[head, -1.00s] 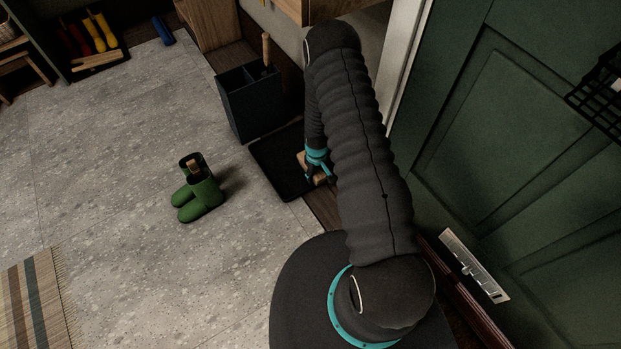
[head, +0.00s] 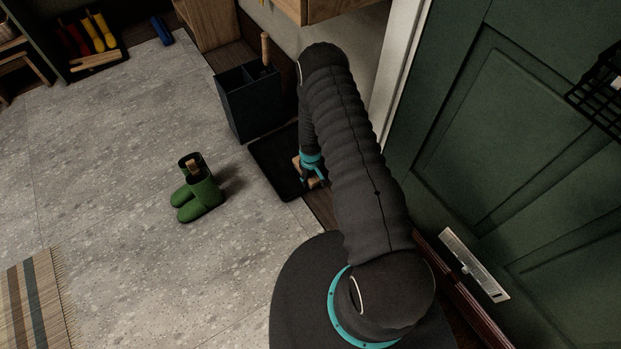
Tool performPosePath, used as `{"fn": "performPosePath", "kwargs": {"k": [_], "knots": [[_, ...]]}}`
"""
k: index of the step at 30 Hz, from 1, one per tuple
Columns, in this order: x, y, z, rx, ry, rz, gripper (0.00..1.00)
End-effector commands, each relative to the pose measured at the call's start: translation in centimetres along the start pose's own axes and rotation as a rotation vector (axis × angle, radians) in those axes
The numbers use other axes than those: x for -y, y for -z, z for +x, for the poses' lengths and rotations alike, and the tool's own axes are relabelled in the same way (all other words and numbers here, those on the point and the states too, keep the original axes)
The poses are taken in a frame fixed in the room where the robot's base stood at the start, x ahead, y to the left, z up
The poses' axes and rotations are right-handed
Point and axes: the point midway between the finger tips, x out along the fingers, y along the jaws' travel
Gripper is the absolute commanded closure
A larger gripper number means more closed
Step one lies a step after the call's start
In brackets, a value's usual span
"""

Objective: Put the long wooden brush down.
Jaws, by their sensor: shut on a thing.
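My gripper (head: 313,180) points down over the right side of a black tray (head: 272,178) on the floor. It is shut on a light wooden piece, the long wooden brush (head: 299,163), of which only small parts show beside the fingers. My arm hides the rest of the brush. I cannot tell whether the brush touches the tray or is held just above it.
A dark divided bin (head: 250,105) with a wooden handle in it stands behind the tray. Green boots (head: 196,190) stand on the open tiled floor to the left. A green door (head: 490,150) is close on the right. Another tray with coloured boots (head: 100,35) is at the far left.

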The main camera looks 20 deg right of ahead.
Motion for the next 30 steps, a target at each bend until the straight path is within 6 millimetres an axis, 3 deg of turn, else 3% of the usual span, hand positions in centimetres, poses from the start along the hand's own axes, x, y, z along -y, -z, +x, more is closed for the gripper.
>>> {"fn": "performPosePath", "kwargs": {"k": [1, 2, 4, 5, 18, 30], "knots": [[0.0, 0.0, 0.3, 0.0, 0.0, 0.0, 1.0], [0.0, 0.0, 0.2, 0.0, 0.0, 0.0, 0.5], [0.0, 0.0, 0.1, 0.0, 0.0, 0.0, 0.32], [0.0, 0.0, 0.1, 0.0, 0.0, 0.0, 0.29], [-0.1, 0.0, -0.7, -0.001, 0.0, 0.001, 0.29], [0.0, 0.0, -7.7, -0.001, 0.0, 0.0, 0.29]]}}
